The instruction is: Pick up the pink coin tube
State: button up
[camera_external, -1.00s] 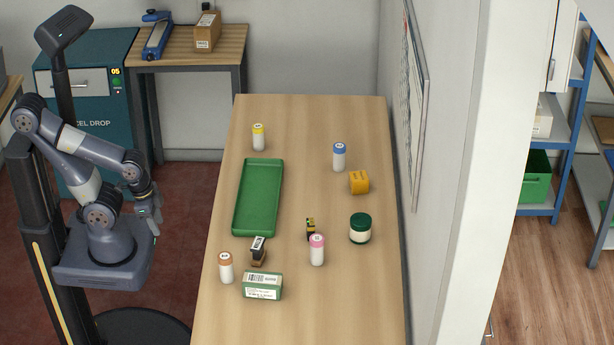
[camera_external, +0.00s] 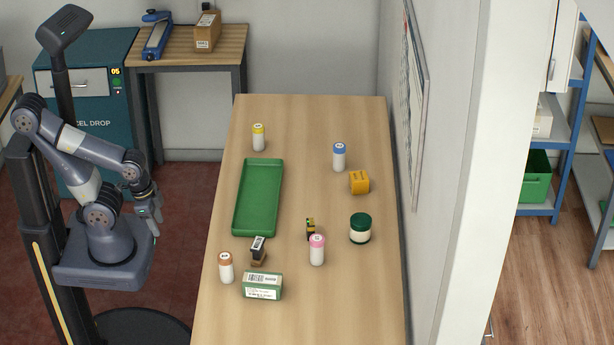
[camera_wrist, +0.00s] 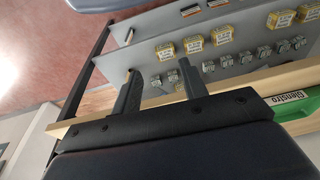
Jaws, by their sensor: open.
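The pink coin tube (camera_external: 317,250), white with a pink cap, stands upright on the wooden counter (camera_external: 340,300) right of its middle, in the external view. My gripper (camera_external: 156,214) is off the counter's left side, well apart from the tube. In the wrist view my gripper (camera_wrist: 158,85) has its two fingers spread apart with nothing between them. The pink tube is not seen in the wrist view.
A small yellow-black item (camera_external: 311,227) stands just behind the tube, a green-lidded jar (camera_external: 360,229) to its right. A green tray (camera_external: 237,222), stamp (camera_external: 258,250), orange-capped tube (camera_external: 226,268) and green-white box (camera_external: 262,287) lie leftward. A wall bounds the right.

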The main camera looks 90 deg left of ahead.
aim_at(322, 248)
jog(key=o, duration=0.4)
jog(key=shift+s+f, duration=0.1)
jog(key=shift+s, duration=0.05)
